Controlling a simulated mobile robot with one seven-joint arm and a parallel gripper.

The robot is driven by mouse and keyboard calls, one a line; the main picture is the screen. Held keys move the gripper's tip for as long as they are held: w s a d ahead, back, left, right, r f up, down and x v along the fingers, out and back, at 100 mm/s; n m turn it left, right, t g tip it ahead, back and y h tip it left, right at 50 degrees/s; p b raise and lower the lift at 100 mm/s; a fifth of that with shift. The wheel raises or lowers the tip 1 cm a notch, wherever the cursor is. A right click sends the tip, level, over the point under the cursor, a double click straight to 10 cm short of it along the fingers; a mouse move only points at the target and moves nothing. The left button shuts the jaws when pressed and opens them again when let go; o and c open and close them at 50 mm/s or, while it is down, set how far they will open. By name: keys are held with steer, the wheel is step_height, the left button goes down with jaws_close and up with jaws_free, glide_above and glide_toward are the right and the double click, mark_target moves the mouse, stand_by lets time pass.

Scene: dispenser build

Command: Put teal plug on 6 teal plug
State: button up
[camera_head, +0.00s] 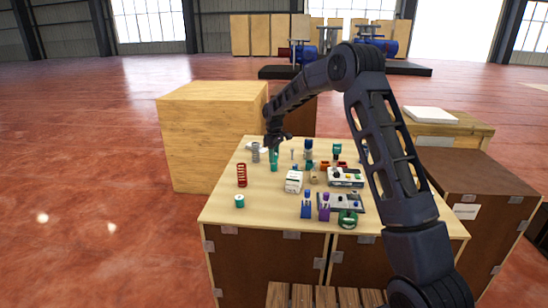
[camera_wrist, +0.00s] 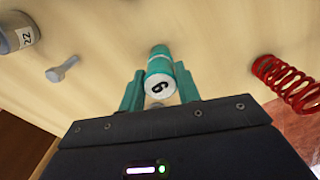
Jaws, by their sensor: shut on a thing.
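A teal plug (camera_wrist: 159,65) with a white end disc marked 6 sits between the two teal fingers of my gripper (camera_wrist: 162,75) in the wrist view. The fingers are shut on it, and its marked end faces the camera. In the head view my gripper (camera_head: 274,158) points down over the left back part of the table. The held plug is too small there to tell from the fingers. A short teal round piece (camera_head: 239,201) stands on the table's front left; I cannot read any mark on it.
A red spring (camera_head: 241,175) stands left of my gripper; it also shows in the wrist view (camera_wrist: 286,82). A grey bolt (camera_wrist: 63,70) and a can marked 22 (camera_wrist: 18,32) stand nearby. A white box (camera_head: 293,182) and several parts crowd the table's right. The front left is mostly clear.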

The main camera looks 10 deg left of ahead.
steer(key=shift+f, duration=0.3)
steer(key=o, duration=1)
